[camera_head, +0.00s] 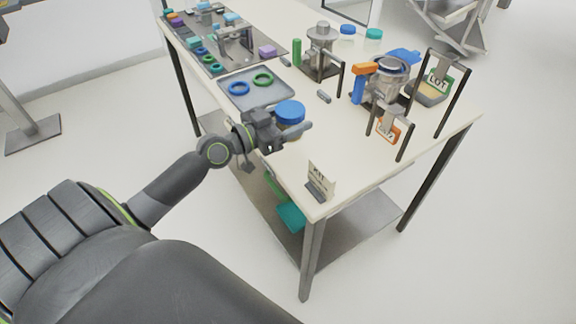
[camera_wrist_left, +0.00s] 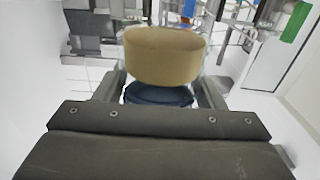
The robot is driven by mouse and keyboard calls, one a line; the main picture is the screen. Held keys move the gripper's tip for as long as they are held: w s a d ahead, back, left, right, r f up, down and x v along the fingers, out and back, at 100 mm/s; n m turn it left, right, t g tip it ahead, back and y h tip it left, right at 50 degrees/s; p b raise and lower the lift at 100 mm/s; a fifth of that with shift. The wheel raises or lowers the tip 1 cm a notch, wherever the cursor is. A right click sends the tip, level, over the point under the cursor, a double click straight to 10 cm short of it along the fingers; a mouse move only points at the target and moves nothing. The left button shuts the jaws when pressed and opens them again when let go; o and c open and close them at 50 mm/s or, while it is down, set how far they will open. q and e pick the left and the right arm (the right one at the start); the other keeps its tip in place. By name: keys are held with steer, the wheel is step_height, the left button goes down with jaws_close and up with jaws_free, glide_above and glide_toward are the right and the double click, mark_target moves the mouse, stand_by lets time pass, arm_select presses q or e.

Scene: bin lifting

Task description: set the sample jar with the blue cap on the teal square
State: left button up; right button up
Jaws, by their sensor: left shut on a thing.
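The sample jar with the blue cap (camera_head: 290,111) is at the near left edge of the table, held in my left gripper (camera_head: 286,131). In the left wrist view, the jar's tan contents (camera_wrist_left: 164,56) show between the two fingers, with the dark blue cap (camera_wrist_left: 158,95) beside them. My left gripper is shut on the jar. I cannot tell whether the jar touches the tabletop. A flat teal patch (camera_head: 291,215) shows on the lower shelf under the table, partly hidden by the table edge. My right gripper is out of view.
A grey tray (camera_head: 262,99) with a blue ring and a green ring lies behind the jar. A KIT sign (camera_head: 320,179) stands at the near corner. Metal vessels (camera_head: 390,72) and dark upright frames stand to the right. The shelf (camera_head: 345,222) is bare right of the teal patch.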

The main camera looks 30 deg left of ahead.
arm_select(q)
steer(key=shift+w+a+f, duration=0.2)
steer(key=shift+a+f, duration=0.05)
steer(key=shift+a, duration=0.05)
step_height(320, 180, down, 5)
steer(key=b, duration=0.3)
steer(key=shift+f+b, duration=0.9)
steer(key=shift+f, duration=1.25)
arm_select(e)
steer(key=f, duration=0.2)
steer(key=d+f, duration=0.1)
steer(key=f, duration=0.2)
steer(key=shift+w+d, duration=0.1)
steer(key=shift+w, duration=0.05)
arm_select(q)
steer(key=shift+d+f, duration=0.1)
steer(key=shift+f, duration=0.05)
steer(key=o, duration=1.2)
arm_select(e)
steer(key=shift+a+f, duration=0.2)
